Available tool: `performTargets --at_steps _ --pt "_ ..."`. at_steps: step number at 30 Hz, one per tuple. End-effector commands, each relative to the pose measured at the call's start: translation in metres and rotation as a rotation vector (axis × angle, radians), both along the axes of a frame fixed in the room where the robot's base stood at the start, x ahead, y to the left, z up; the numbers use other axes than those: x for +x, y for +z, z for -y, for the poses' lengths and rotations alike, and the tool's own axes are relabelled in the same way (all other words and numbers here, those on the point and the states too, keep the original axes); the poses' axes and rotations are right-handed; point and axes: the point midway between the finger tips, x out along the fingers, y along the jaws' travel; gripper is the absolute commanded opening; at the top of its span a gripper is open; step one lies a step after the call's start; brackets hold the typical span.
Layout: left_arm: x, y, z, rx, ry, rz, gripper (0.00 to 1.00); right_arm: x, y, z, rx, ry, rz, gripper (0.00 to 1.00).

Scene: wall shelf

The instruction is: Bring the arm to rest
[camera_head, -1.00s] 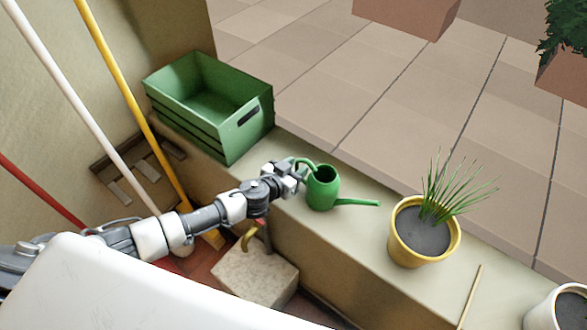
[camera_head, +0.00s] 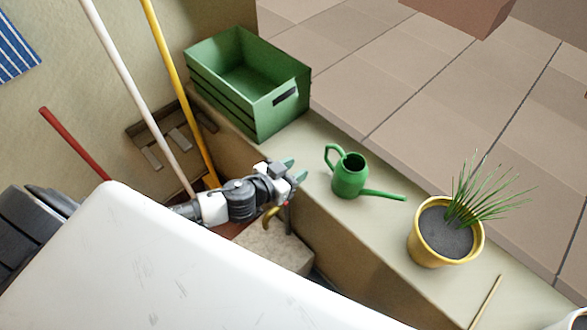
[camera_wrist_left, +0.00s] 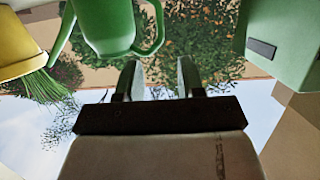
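My left gripper (camera_head: 296,171) is at the front edge of the ledge, left of the green watering can (camera_head: 350,178) and apart from it. Its two fingers stand apart with nothing between them, which the left wrist view (camera_wrist_left: 159,80) also shows. The watering can stands upright on the ledge, handle to the left and spout to the right. In the left wrist view the can (camera_wrist_left: 108,25) is above and left of the fingers. My right gripper is in neither view.
A green crate (camera_head: 298,101) stands at the ledge's far left. A yellow pot (camera_head: 443,254) with a grassy plant and a thin stick (camera_head: 485,302) are on the right. A white pole (camera_head: 135,90), a yellow pole (camera_head: 180,90) and a red handle (camera_head: 75,143) lean left. A stone block with a brass tap is below.

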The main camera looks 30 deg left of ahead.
Motion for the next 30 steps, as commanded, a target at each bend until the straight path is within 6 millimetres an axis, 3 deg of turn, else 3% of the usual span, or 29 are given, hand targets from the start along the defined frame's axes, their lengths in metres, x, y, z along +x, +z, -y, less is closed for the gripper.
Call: performTargets --at_steps 13,17,20,24,30 --pt "0.0 0.0 0.001 -0.001 0.007 0.0 0.39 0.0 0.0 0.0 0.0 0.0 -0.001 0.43" --pt "-0.008 0.008 0.006 0.002 0.096 -0.012 0.39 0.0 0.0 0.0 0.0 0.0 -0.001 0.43" --pt "-0.025 0.016 0.006 0.034 0.241 -0.087 0.39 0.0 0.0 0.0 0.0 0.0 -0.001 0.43" --pt "-0.066 0.016 -0.004 0.117 0.379 -0.305 0.39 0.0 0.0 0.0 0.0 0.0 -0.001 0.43" --pt "-0.12 0.014 -0.011 0.202 0.382 -0.572 0.39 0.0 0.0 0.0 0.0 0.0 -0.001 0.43"
